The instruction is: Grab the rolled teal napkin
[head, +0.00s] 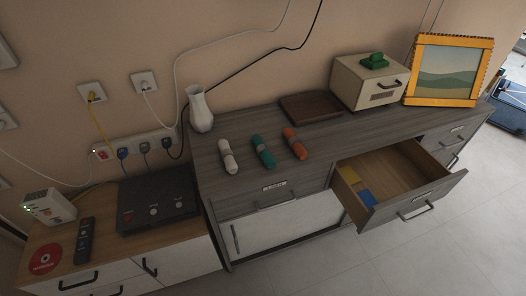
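The rolled teal napkin (263,151) lies on the grey wood cabinet top (240,182), with a pale band around its middle. It is between a rolled white napkin (228,156) on its left and a rolled orange napkin (295,143) on its right. The three lie side by side, apart from each other. Nothing covers the teal roll. Neither of my grippers shows in the head view.
An open drawer (415,204) juts out at the right front, with blue and yellow items inside. A white vase (199,109), a brown tray (311,106), a beige box (369,83) and a framed picture (448,70) stand behind. A lower cabinet with a black device (157,202) is left.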

